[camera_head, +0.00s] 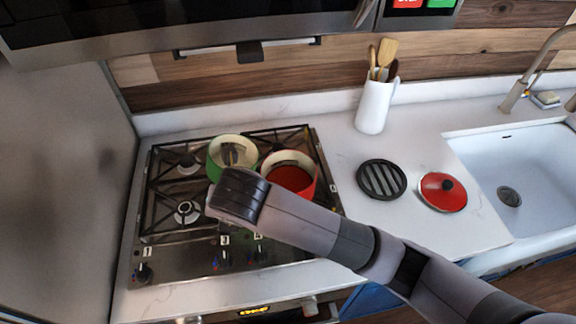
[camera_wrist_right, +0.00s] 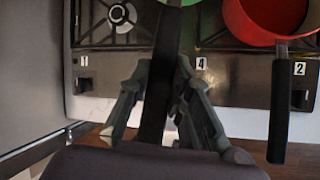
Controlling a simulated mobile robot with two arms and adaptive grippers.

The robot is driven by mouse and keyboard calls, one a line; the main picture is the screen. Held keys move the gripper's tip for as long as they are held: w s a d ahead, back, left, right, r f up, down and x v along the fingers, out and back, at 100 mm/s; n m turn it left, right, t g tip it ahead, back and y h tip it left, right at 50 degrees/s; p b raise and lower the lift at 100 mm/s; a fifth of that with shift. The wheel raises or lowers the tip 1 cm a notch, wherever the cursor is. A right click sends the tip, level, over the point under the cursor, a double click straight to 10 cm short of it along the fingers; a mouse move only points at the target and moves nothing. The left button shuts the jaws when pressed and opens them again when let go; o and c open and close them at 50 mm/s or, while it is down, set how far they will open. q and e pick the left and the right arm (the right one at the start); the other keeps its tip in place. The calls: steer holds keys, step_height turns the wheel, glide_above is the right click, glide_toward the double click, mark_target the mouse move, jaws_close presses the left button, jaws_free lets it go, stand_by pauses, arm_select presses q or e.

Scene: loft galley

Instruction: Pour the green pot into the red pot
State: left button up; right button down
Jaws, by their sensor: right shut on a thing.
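The green pot (camera_head: 214,165), with a pale inside and something grey in it, is over the back of the stove and looks about upright. I cannot tell whether it rests on the grate. The red pot (camera_head: 298,187), red inside with a pale rim band, sits just right of it; it also shows in the right wrist view (camera_wrist_right: 240,30). In that view my right gripper (camera_wrist_right: 163,75) is shut on the green pot's black handle (camera_wrist_right: 168,40), and only a sliver of green rim shows. In the head view my wrist hides the fingers. My left gripper is out of view.
The gas stove (camera_head: 170,262) has black grates and front knobs. The red pot's black handle (camera_wrist_right: 287,110) sticks out toward the front. On the counter are a black trivet (camera_head: 382,180), a red lid (camera_head: 437,200) and a white utensil jug (camera_head: 373,108). The sink (camera_head: 530,165) is at right.

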steer(key=shift+a+f+n+h+b, duration=0.2)
steer(key=shift+a+f+h+b, duration=0.3)
steer(key=shift+a+f+h, duration=0.45)
steer(key=shift+a+f+n+h+b, duration=0.2)
steer(key=shift+a+f+h+b, duration=0.4)
steer(key=shift+f, duration=0.4)
